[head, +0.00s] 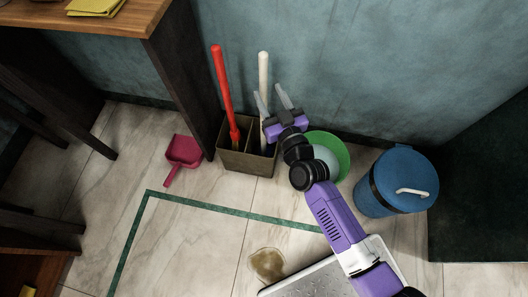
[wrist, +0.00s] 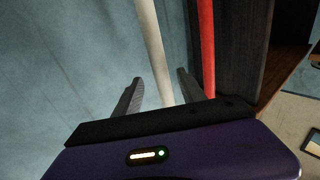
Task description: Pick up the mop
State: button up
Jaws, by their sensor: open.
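Two long handles stand upright in a brown divided holder (head: 246,161) against the wall: a white one (head: 263,72) and a red one (head: 222,85). Their lower ends are hidden in the holder, so I cannot tell for certain which is the mop. My gripper (head: 271,95) is open at the white handle. In the wrist view, the white handle (wrist: 152,45) runs between the two fingers (wrist: 157,88), with gaps on both sides. How deep it sits between them is unclear. The red handle (wrist: 206,45) is outside the fingers, to the right.
A green bucket (head: 343,157) stands right of the holder, partly behind my arm. A blue lidded bin (head: 399,182) is further right. A pink dustpan (head: 183,152) lies left, near a wooden table (head: 120,18). A brown puddle (head: 267,265) is on the open floor in front.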

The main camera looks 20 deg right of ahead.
aim_at(260, 77)
jog(key=w, duration=0.7)
jog(key=shift+b, duration=0.3)
jog(key=shift+r, duration=0.1)
grip_shut()
jog(key=shift+w+r, duration=0.1)
